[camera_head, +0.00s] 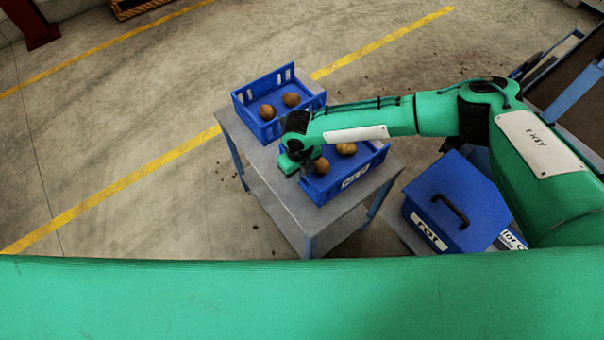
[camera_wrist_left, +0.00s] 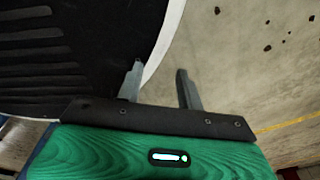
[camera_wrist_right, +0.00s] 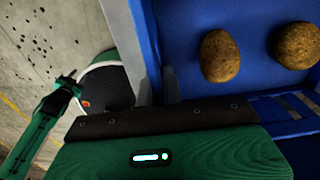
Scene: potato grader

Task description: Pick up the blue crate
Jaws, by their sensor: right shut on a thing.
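Two blue crates stand on a grey table in the head view. The near crate (camera_head: 322,192) holds two potatoes and has a white label on its front. The far crate (camera_head: 262,132) also holds two potatoes. My right gripper (camera_head: 299,174) is at the near crate's left side, shut on its wall. The right wrist view shows that crate's wall (camera_wrist_right: 150,40) at the fingers, with two potatoes (camera_wrist_right: 219,56) inside. My left gripper (camera_wrist_left: 158,82) is open and empty in the left wrist view, away from the crates.
A blue lidded box (camera_head: 468,190) with a black handle and a label reading "rot" stands right of the grey table (camera_head: 300,215). Yellow lines (camera_head: 150,180) cross the concrete floor. The floor left of the table is clear.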

